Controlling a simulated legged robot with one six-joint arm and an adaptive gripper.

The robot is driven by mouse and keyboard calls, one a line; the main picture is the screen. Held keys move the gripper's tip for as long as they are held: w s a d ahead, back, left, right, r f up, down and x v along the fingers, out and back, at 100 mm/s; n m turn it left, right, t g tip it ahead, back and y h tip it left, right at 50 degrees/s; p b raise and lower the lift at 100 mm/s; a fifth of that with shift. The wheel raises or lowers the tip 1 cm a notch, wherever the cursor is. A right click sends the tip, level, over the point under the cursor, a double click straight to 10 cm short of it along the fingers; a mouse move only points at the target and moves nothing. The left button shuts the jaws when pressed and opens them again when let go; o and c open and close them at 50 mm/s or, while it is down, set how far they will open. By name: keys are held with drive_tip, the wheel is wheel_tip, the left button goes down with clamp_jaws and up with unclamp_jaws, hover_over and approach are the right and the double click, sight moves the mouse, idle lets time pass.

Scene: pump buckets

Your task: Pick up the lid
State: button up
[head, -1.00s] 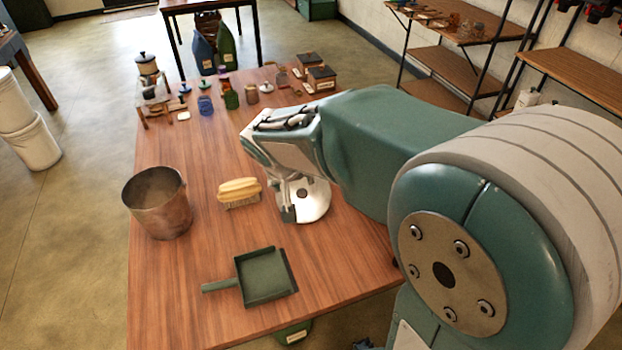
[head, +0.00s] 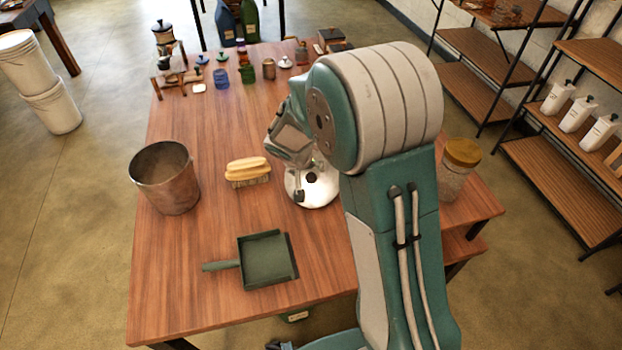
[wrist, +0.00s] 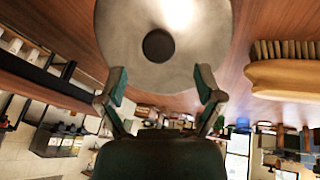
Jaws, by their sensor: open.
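The lid (head: 318,190) is a shiny round metal disc with a dark knob in its middle. It lies on the wooden table, right of the brush, partly hidden by my gripper in the head view. In the wrist view the lid (wrist: 205,40) fills the top middle, its dark knob facing the camera. My gripper (wrist: 160,85) is open, its two fingers apart and empty, with the knob beyond and between their tips. In the head view my gripper (head: 298,182) is at the lid's left side; whether it touches the lid cannot be told.
A copper-coloured bucket (head: 165,185) stands at the table's left. A brush (head: 248,172) lies between it and the lid. A green dustpan (head: 266,260) lies in front. A lidded jar (head: 457,172) is at the right. Small jars stand at the back; the front left table is bare.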

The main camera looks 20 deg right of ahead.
sight(311, 175)
drive_tip(key=x, duration=0.4)
drive_tip(key=shift+s+d, duration=0.25)
drive_tip(key=shift+d, duration=0.05)
drive_tip(key=shift+a+f, duration=0.15)
drive_tip(key=shift+a, duration=0.5)
drive_tip(key=c, duration=0.9)
drive_tip(key=shift+d, duration=0.25)
clamp_jaws()
drive_tip(key=shift+d, duration=0.15)
